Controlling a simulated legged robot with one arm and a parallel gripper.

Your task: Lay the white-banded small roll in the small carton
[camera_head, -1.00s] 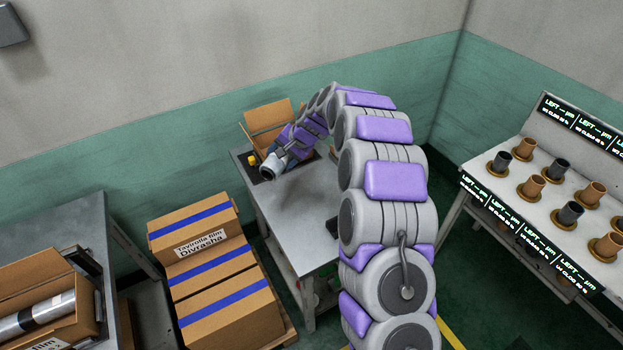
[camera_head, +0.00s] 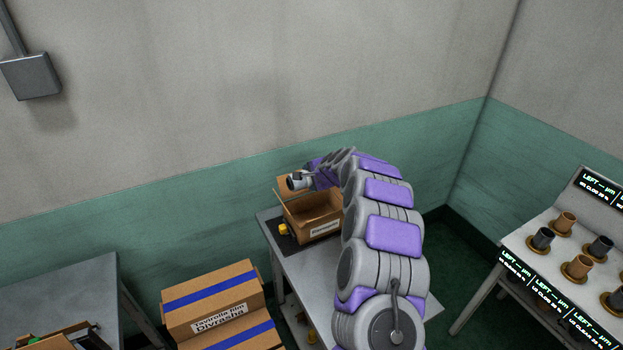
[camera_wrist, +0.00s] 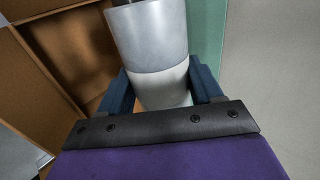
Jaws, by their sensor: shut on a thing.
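The small roll (camera_wrist: 150,38) is silvery grey with a white band (camera_wrist: 161,86), and stands between my fingers in the wrist view. My gripper (camera_wrist: 160,88) is shut on it with dark blue fingers on both sides. In the head view the roll's end (camera_head: 296,183) shows above the left back part of the small carton; the fingers are too small to make out there. The small carton (camera_head: 318,228) stands open on the grey table, its flaps up. In the wrist view its brown cardboard (camera_wrist: 75,45) lies left of and behind the roll. The roll appears clear of the carton.
A yellow object (camera_head: 283,229) sits left of the carton on the grey table (camera_head: 345,270). Closed blue-striped cartons (camera_head: 215,300) are stacked to the left. A rack with cores and displays (camera_head: 560,245) stands right. The table front is bare.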

